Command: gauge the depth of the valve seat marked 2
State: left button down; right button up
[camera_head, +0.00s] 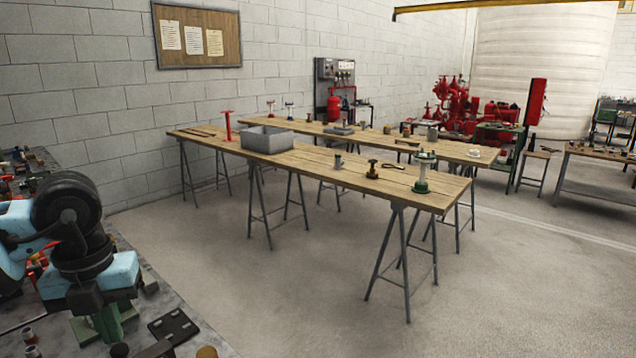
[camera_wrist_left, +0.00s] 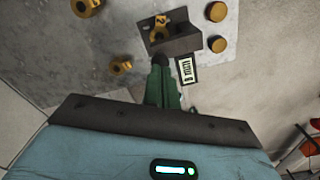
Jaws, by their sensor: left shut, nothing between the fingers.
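My left gripper (camera_head: 108,324) hangs over the grey bench at the lower left of the head view. In the left wrist view its green fingers (camera_wrist_left: 162,84) are together with nothing between them. Beyond the fingertips is a dark angled block (camera_wrist_left: 178,42) with a brass-coloured piece (camera_wrist_left: 159,30) at it. A black-and-white label (camera_wrist_left: 187,70) lies beside the fingers; I cannot read it surely. Brass rings (camera_wrist_left: 121,66) and brass discs (camera_wrist_left: 217,44) lie around. I cannot make out a number 2 or tell which piece is the valve seat or the depth gauge. My right gripper is not in view.
The grey bench (camera_head: 190,304) holds a dark plate (camera_head: 173,327) and many small parts. Two wooden trestle tables (camera_head: 310,160) stand beyond, with a grey bin (camera_head: 267,140) on the nearer one. Open floor (camera_head: 290,275) lies between bench and tables. Red pump equipment (camera_head: 455,108) is at the back.

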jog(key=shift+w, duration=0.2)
pick_arm(q)
jog(key=shift+f, duration=0.15)
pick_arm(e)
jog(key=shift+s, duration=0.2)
pick_arm(q)
jog(key=shift+f, duration=0.85)
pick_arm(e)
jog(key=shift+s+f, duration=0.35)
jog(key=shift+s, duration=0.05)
